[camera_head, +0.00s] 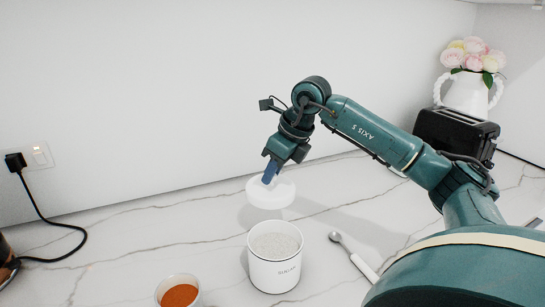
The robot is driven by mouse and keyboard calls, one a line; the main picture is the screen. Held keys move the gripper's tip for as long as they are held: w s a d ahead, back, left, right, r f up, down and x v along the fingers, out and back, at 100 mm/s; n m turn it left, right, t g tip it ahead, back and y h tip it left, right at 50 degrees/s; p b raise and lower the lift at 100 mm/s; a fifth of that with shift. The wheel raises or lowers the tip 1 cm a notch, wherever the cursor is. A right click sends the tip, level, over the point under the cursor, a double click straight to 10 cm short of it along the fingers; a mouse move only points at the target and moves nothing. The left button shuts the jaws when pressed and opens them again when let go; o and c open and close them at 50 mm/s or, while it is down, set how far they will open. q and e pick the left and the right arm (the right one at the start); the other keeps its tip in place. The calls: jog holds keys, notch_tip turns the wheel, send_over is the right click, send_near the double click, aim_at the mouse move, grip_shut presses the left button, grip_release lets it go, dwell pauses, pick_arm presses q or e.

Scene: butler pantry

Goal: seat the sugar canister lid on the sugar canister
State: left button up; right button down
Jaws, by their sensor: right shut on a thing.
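The sugar canister (273,273) is a white cylinder marked "SUGAR", upright and open on the marble counter, with pale sugar showing inside. The white round lid (270,198) is in the air behind and above the canister, roughly level and apart from it. My right gripper (270,173) points down and is shut on the top of the lid; the exact grip point is small in view. My left gripper is not in view.
A white bowl of orange-red powder (179,294) stands at the front left. A metal scoop with a white handle (354,256) lies right of the canister. A black toaster (456,134) and a flower jug (466,93) stand at the back right. A black cord (50,222) lies left.

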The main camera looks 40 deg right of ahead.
jog(key=s+a+r+n+p, duration=0.2)
jog(key=s+a+r+p, duration=0.3)
jog(key=s+a, duration=0.3)
pick_arm(q)
jog(key=b, duration=0.1)
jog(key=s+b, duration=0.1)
jog(key=b, duration=0.1)
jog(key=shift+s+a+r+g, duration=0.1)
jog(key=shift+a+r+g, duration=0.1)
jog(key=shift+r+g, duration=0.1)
pick_arm(e)
jog(key=shift+y, duration=0.3)
jog(key=f, duration=0.3)
jog(key=s+d+f, duration=0.1)
jog(key=f, duration=0.1)
jog(key=shift+f, duration=0.1)
pick_arm(q)
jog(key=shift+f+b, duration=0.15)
jog(key=shift+b, duration=0.15)
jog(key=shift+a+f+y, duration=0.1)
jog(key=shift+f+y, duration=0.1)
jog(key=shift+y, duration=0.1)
pick_arm(e)
jog(key=shift+f, duration=0.1)
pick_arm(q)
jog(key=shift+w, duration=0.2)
